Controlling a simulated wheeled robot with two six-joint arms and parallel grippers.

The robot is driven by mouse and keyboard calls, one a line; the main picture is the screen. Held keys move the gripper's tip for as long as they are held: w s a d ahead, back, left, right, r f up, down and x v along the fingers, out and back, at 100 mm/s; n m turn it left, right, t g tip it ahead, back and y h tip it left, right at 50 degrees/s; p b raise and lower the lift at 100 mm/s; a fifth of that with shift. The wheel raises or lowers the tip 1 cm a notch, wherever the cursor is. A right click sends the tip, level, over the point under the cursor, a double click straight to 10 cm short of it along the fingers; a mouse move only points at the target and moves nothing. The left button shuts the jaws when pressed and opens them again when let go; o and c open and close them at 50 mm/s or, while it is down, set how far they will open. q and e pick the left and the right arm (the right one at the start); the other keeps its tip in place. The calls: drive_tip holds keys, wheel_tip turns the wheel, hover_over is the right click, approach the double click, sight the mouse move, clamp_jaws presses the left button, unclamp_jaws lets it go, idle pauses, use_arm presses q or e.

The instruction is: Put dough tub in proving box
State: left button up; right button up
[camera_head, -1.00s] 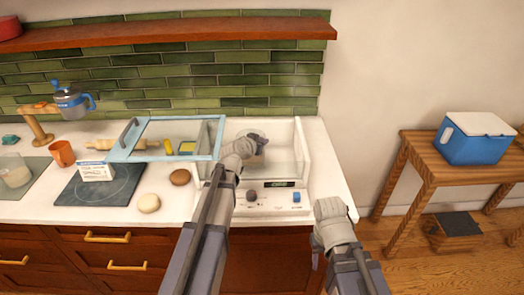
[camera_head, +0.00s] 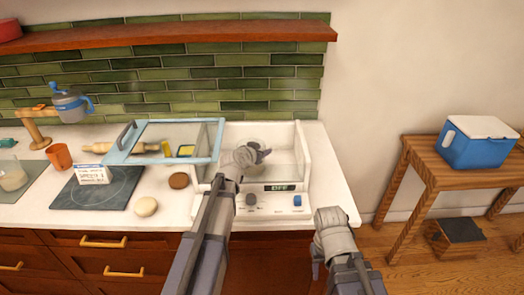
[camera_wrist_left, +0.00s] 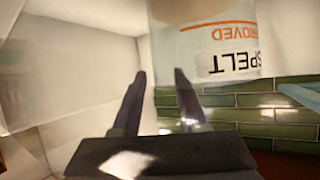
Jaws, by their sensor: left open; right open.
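In the head view, a faint round rim (camera_head: 257,141) shows inside the box. My left gripper (camera_head: 264,154) is inside the box, open, its fingertips (camera_wrist_left: 160,75) near the tub. My right gripper (camera_head: 317,268) is open and empty before the counter.
A rolling pin (camera_head: 98,148), orange mug (camera_head: 59,156) and glass jar (camera_head: 12,177) are further left. A blue cooler (camera_head: 478,146) sits on a wooden table.

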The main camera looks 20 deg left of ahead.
use_arm(q)
drive_tip(key=shift+r, duration=0.15)
drive_tip(key=p+v, duration=0.5)
drive_tip(key=v, duration=0.7)
drive_tip(key=shift+s+a, duration=0.1)
drive_tip(key=shift+s, duration=0.05)
